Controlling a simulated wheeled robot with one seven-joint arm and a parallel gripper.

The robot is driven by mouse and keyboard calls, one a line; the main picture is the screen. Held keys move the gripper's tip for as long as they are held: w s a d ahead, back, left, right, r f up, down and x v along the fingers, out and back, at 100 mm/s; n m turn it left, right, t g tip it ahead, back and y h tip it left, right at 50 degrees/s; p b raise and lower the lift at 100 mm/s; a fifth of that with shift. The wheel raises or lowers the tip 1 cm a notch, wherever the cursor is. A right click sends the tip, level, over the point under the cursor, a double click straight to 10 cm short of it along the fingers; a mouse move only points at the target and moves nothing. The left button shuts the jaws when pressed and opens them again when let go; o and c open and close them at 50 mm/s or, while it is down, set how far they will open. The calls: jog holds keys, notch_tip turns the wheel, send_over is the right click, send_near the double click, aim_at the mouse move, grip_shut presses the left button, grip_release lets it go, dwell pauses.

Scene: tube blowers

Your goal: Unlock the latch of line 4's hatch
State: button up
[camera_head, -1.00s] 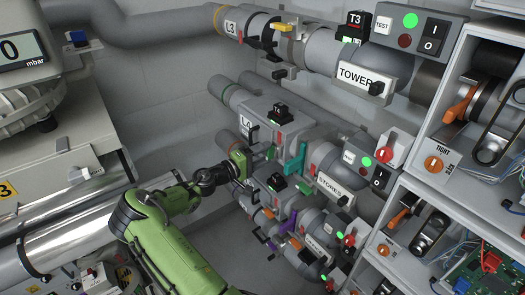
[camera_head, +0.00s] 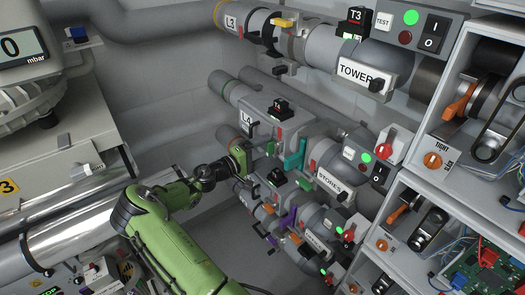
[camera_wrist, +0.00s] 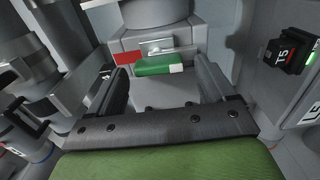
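Line 4's grey pipe, with its L4 label (camera_head: 249,126) and T4 box (camera_head: 280,106), runs across the middle of the head view. My gripper (camera_head: 256,153) is beside it, left of a small green piece (camera_head: 271,148). In the wrist view my gripper (camera_wrist: 160,76) is open, its two dark fingers apart with nothing held. A green block (camera_wrist: 158,65), which looks like the hatch latch, lies ahead between the fingertips. A red-and-white strip and a metal plate (camera_wrist: 155,47) are just behind it. Whether the fingers touch the block cannot be told.
A teal lever (camera_head: 295,161) stands right of my gripper. Line 5's T5 box (camera_wrist: 289,55) is close on the right in the wrist view. Line 3's pipe with its TOWER sign (camera_head: 362,76) is above. Open cabinets (camera_head: 437,140) stand at right.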

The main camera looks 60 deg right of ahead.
jog(key=shift+a, duration=0.1)
jog(key=v, duration=1.5)
jog(key=shift+a+p, duration=0.3)
jog(key=shift+w, duration=0.15)
